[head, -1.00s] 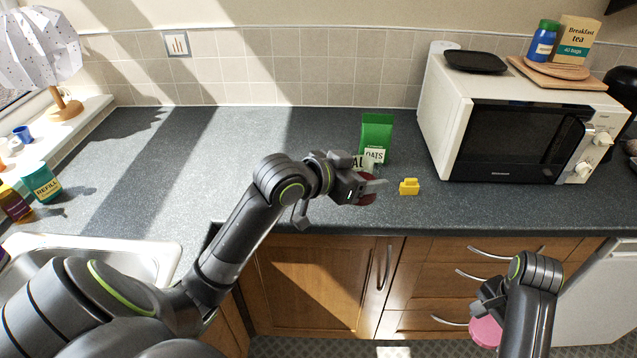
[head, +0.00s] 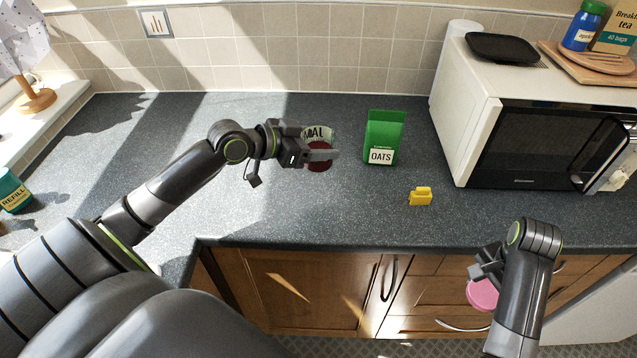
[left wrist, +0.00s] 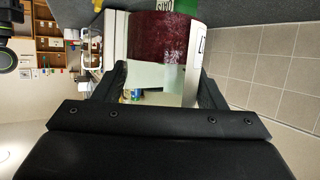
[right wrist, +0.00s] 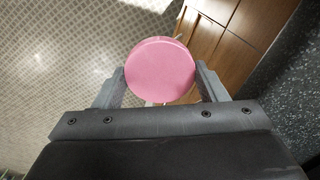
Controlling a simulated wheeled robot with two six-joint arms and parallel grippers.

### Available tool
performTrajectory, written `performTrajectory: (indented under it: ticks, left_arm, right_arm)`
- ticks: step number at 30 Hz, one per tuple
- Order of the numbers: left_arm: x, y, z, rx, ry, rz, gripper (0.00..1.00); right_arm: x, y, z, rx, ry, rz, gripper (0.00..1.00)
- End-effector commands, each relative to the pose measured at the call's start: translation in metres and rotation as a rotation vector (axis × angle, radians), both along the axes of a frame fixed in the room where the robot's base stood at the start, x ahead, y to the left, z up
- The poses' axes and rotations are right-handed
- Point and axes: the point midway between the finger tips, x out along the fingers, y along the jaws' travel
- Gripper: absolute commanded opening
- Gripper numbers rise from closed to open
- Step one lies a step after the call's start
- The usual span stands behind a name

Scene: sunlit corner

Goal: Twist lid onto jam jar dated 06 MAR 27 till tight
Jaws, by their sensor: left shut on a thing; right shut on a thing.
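My left gripper (head: 322,153) is shut on a jar (head: 319,163) with dark red contents, and holds it over the counter left of the oats packet. I cannot read a date. My right gripper (head: 484,268) is shut on a round pink lid (head: 482,294), held in front of the drawers, apart from the jar. The lid (right wrist: 160,70) shows its flat face in the right wrist view.
A green oats packet (head: 384,130) and a small yellow object (head: 420,196) stand on the counter (head: 250,205). A microwave (head: 545,140) is at the right, with a black tray (head: 502,47) on top. The counter left of the jar is largely clear.

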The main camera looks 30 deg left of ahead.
Motion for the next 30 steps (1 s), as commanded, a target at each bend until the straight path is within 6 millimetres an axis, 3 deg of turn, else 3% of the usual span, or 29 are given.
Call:
performTrajectory:
  ticks: [10,21,30]
  left_arm:
    - [0.000,0.000,-0.002,-0.002,0.000,0.000,0.18]
    - [0.000,-0.001,-0.059,-0.003,0.000,0.001,0.18]
    - [0.000,0.000,-0.062,0.000,-0.002,0.000,0.18]
  right_arm:
    - [0.000,0.000,0.001,0.000,0.000,0.000,0.44]
    - [0.000,0.000,0.006,0.000,0.000,0.000,0.44]
    - [0.000,0.000,0.006,0.000,0.000,0.000,0.44]
